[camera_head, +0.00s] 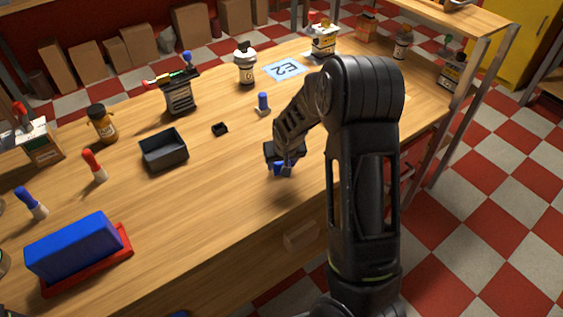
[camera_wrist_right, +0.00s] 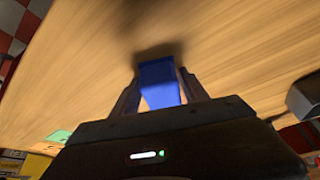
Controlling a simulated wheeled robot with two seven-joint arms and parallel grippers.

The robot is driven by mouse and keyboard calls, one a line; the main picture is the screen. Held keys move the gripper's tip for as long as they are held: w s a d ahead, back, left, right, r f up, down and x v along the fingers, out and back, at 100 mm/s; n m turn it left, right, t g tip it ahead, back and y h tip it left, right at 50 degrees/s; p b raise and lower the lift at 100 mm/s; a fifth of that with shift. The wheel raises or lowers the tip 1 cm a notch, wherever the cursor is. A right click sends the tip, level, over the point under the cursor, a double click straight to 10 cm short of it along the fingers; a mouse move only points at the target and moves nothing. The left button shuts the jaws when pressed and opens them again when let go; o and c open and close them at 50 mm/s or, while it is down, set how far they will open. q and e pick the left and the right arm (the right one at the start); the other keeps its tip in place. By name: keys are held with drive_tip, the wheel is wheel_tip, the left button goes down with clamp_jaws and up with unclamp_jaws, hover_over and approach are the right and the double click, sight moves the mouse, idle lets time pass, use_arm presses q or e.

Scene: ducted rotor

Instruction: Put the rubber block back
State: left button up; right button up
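A small blue block (camera_wrist_right: 160,82), which looks like the rubber block, sits between the fingers of my right gripper (camera_wrist_right: 160,88) in the right wrist view. The fingers lie against its two sides. In the head view the same blue block shows at the tip of my right gripper (camera_head: 283,166), low over the front part of the wooden table, with a shadow close by. I cannot tell whether it touches the table. A larger blue block (camera_head: 70,243) lies on a red tray (camera_head: 128,250) at the front left. My left gripper is not in view.
A black open box (camera_head: 163,152) and a small black holder (camera_head: 220,129) stand left of my right gripper. The wooden table (camera_head: 220,190) is bare in front of the box.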

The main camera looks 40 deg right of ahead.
drive_tip(key=o, duration=0.3)
drive_tip(key=shift+r, duration=0.2)
drive_tip(key=b+v, duration=0.1)
drive_tip(key=v, duration=1.1)
drive_tip(key=shift+f, duration=0.1)
idle(0.4)
